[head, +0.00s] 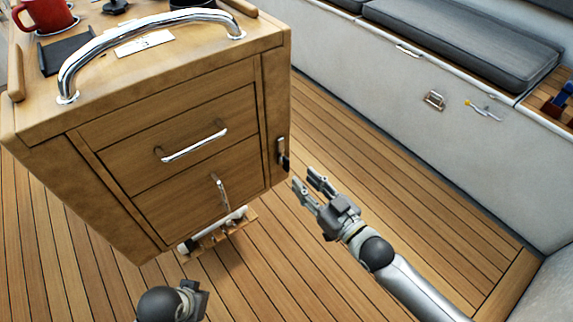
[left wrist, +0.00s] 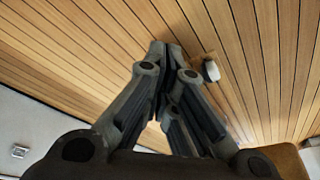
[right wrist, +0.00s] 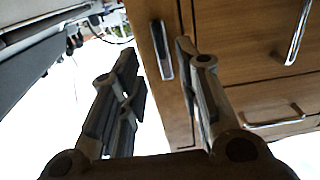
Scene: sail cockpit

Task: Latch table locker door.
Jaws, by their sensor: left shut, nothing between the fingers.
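The wooden table locker (head: 190,95) stands at the left in the head view, its front panels looking closed. The upper panel has a horizontal bar handle (head: 195,146); the lower panel has an upright handle (head: 222,195). A small upright metal latch (head: 281,150) sits on the right front edge strip. It also shows in the right wrist view (right wrist: 162,50), beyond and between the fingers. My right gripper (head: 304,178) is open and empty, just right of and below the latch, seemingly apart from it. My left gripper (left wrist: 164,52) is shut and empty over the floor.
A chrome rail (head: 150,32) arches over the tabletop, with a red mug (head: 45,14) behind it. A white cylinder on a wooden piece (head: 215,228) is low at the locker's base. A cushioned bench (head: 460,45) runs along the right. Floor between is clear.

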